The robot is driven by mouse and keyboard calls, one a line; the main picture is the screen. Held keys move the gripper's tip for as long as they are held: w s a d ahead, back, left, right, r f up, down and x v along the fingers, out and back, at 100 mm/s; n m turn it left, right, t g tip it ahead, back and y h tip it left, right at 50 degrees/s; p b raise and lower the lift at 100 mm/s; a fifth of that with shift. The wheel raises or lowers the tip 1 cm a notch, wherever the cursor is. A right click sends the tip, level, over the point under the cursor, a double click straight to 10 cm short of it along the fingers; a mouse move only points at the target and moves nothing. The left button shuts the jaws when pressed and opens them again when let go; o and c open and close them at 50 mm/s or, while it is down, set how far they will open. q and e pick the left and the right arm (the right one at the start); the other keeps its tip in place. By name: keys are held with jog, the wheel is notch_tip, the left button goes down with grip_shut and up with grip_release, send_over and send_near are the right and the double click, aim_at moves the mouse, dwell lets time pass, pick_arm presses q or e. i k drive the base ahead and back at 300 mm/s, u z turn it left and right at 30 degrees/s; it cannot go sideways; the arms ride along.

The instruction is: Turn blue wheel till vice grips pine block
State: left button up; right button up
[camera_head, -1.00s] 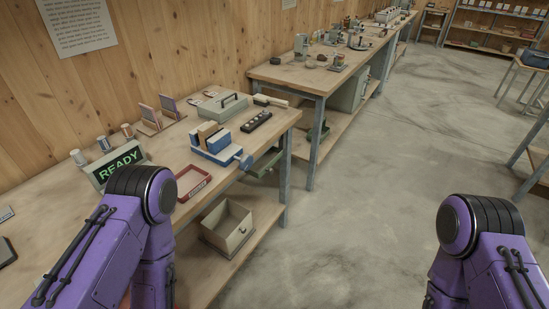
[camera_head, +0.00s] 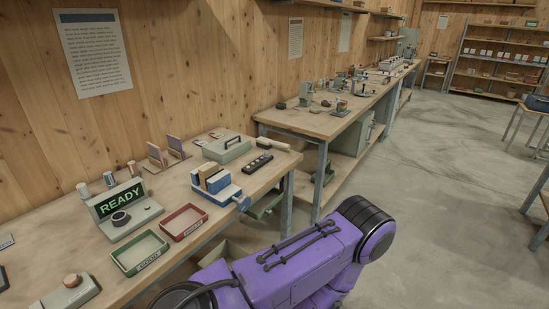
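A blue vice (camera_head: 217,194) stands on the near workbench, right of the trays. A pine-coloured block (camera_head: 217,182) shows between its jaws; I cannot tell whether it is gripped. The small blue wheel (camera_head: 244,203) sits at the vice's right end, by the bench's front edge. A purple arm of mine reaches in from the bottom centre, in front of the bench and apart from the vice. Neither of my grippers shows in the view.
A READY display (camera_head: 122,203), a green tray (camera_head: 139,252) and a red tray (camera_head: 184,222) stand left of the vice. A green-grey case (camera_head: 227,149) and a black strip (camera_head: 258,163) lie behind it. Open floor (camera_head: 430,200) is to the right.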

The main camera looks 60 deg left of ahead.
aim_at(242, 204)
jog(key=u, duration=0.05)
jog(key=i, duration=1.2)
jog(key=u, duration=2)
